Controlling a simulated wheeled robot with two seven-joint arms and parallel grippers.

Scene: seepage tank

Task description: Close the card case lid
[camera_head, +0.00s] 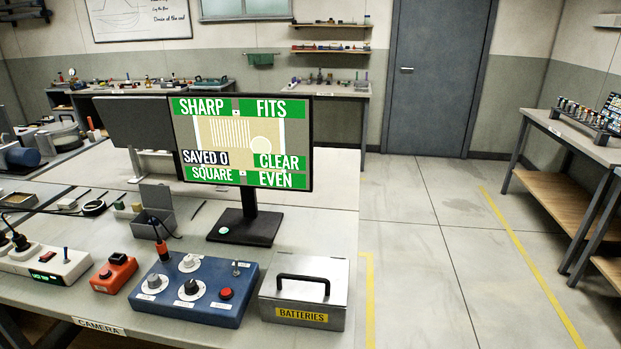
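A small grey case (177,219) stands open on the bench, left of the monitor's foot and behind the blue control box. Its lid (157,196) is raised upright at the back. It carries no label that I can read, but it is the only open lidded case I see, so I take it for the card case. An orange plug with a cable in front hides part of it, and its inside is hard to make out. Neither of my grippers shows in the head view.
A monitor (242,143) stands just right of the case. A blue control box (194,292), a metal BATTERIES box (305,291) with a black handle, and an orange box (114,273) line the front. Small items lie left of the case. The floor to the right is clear.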

